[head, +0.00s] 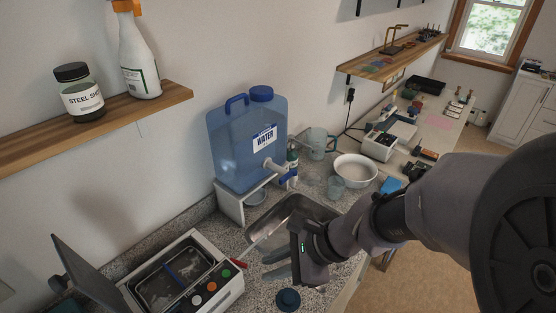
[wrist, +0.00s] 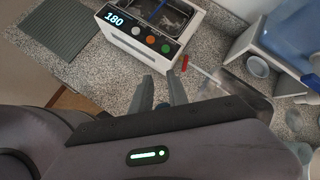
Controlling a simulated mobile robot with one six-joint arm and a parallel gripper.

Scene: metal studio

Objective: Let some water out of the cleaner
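The cleaner (head: 200,294) is a white box with its dark lid raised and a basket in its basin. Its front has round buttons and, in the wrist view (wrist: 128,38), a display reading 180. A small red lever (head: 240,263) is at the cleaner's side near the sink; it also shows in the wrist view (wrist: 184,63). A pale tube (head: 262,240) runs from beside the lever toward the sink (head: 300,214). My gripper (head: 266,266) is over the counter in front of the cleaner, its fingers apart and empty. In the wrist view (wrist: 160,76) the fingertips point toward the lever, apparently short of it.
A blue water jug (head: 235,150) with a tap stands on a white stand (head: 229,206) behind the sink. A white bowl (head: 354,170) and clear vessels stand right of it. A dark blue round object (head: 288,298) is near my gripper. A grey ribbed mat (wrist: 58,30) lies beside the cleaner.

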